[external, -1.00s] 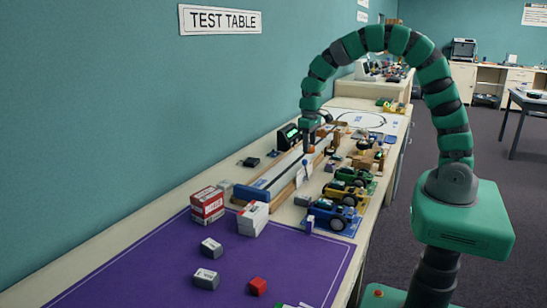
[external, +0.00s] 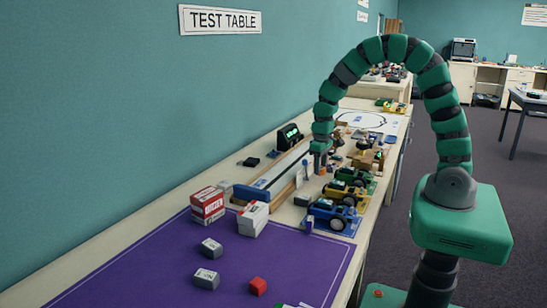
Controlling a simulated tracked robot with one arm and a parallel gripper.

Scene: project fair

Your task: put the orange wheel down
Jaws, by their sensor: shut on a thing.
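My gripper (external: 320,162) hangs down at the end of my curved green arm, over the middle of the long table, just right of the long track. It is shut on a small orange thing, the orange wheel (external: 323,171), which shows as a tiny patch at the jaws. The jaws hide part of the wheel. I cannot tell whether the wheel touches the table.
Blue (external: 331,213), yellow (external: 345,193) and green toy cars stand in a row along the right edge. The long track (external: 272,178) lies to the left. Boxes (external: 207,204) and small blocks sit on the purple mat (external: 160,270), which has free room in front.

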